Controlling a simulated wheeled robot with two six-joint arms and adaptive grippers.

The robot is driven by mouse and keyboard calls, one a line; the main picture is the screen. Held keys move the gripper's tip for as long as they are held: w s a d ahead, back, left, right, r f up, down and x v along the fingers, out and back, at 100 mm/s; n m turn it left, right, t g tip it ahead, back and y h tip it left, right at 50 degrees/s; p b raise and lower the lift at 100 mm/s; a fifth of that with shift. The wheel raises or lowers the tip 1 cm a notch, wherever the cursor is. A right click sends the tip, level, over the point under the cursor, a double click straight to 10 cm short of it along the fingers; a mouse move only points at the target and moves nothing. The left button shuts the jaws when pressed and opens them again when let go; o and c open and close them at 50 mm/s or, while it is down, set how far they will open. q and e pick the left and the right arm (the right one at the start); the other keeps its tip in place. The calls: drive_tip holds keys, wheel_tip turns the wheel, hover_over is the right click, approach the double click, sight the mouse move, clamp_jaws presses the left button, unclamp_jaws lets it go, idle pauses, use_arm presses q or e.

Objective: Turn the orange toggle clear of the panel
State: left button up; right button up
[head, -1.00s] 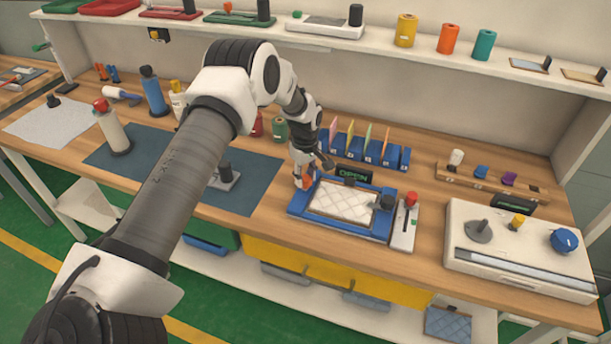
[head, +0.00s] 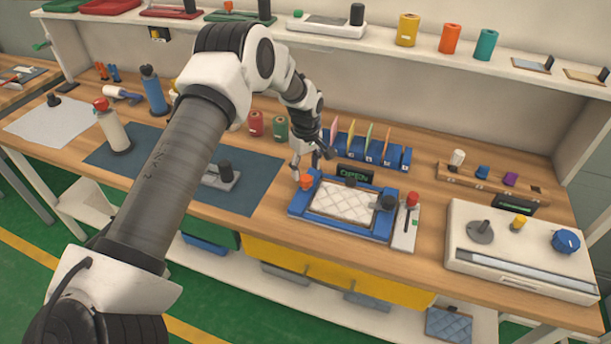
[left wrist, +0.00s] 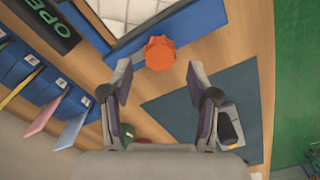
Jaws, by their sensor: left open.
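The orange toggle (head: 306,182) sits at the back left corner of the blue frame (head: 298,205), which holds a white quilted panel (head: 345,203). In the left wrist view the toggle (left wrist: 160,53) lies just beyond the fingertips, centred between them, at the frame's corner. My left gripper (head: 308,164) is open and empty, close above and behind the toggle, apart from it. In the left wrist view its two fingers (left wrist: 160,78) are spread wide. I cannot tell which way the toggle's arm points. My right gripper is out of view.
An "OPEN" sign (head: 354,174) and a blue rack (head: 370,151) with coloured cards stand behind the frame. A white unit with a red knob (head: 411,200) adjoins its right side. A dark mat (head: 255,182) lies to the left. A green roll (head: 280,128) stands behind.

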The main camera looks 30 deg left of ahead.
sight(305, 178)
use_arm(q)
wheel_tip(305, 178, up, 8)
drive_tip(key=shift+a, duration=0.1)
drive_tip(key=shift+s, duration=0.1)
idle(0.4)
